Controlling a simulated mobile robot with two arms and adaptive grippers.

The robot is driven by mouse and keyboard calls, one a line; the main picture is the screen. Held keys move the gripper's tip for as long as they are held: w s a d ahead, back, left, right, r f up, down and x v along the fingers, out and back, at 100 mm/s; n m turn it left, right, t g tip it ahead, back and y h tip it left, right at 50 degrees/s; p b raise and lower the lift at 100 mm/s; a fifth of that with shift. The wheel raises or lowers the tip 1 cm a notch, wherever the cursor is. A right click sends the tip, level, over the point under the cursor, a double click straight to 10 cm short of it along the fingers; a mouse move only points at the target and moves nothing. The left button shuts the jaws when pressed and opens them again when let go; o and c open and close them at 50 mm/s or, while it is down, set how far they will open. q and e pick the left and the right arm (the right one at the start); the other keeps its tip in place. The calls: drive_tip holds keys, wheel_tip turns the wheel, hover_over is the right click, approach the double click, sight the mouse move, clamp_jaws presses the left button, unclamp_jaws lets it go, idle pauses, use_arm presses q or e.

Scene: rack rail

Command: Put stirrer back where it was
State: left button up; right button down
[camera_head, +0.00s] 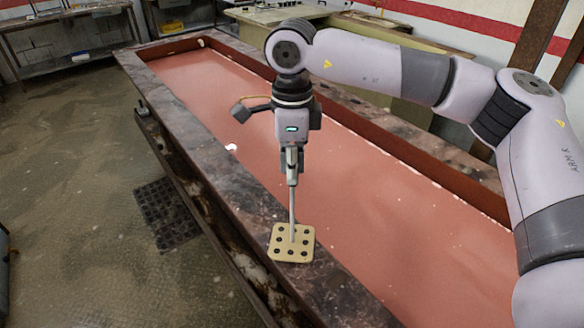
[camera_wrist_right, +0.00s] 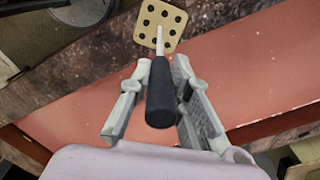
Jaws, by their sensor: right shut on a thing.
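The stirrer shows in the wrist view as a black handle (camera_wrist_right: 161,95) with a thin pale rod (camera_wrist_right: 160,42). My right gripper (camera_head: 292,175) is shut around the handle; its fingers also show in the wrist view (camera_wrist_right: 160,85). In the head view the rod (camera_head: 292,205) points down to a square beige plate with dark holes (camera_head: 304,250). The rod meets the plate near its middle; I cannot tell whether the plate is part of the stirrer. The plate is over the near rim of the trough, and I cannot tell whether it touches. My left gripper is not in view.
A long trough of reddish liquid (camera_head: 390,220) with a dark, stained rim (camera_head: 180,95) runs across the view. A floor grate (camera_head: 165,212) lies at left. Benches stand at the back. The floor (camera_head: 70,200) left of the trough is mostly clear.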

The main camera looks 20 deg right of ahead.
drive_tip(key=shift+f, duration=0.75)
drive_tip(key=shift+f, duration=0.25)
drive_tip(key=c, duration=1.5)
unclamp_jaws()
drive_tip(key=shift+r, duration=0.15)
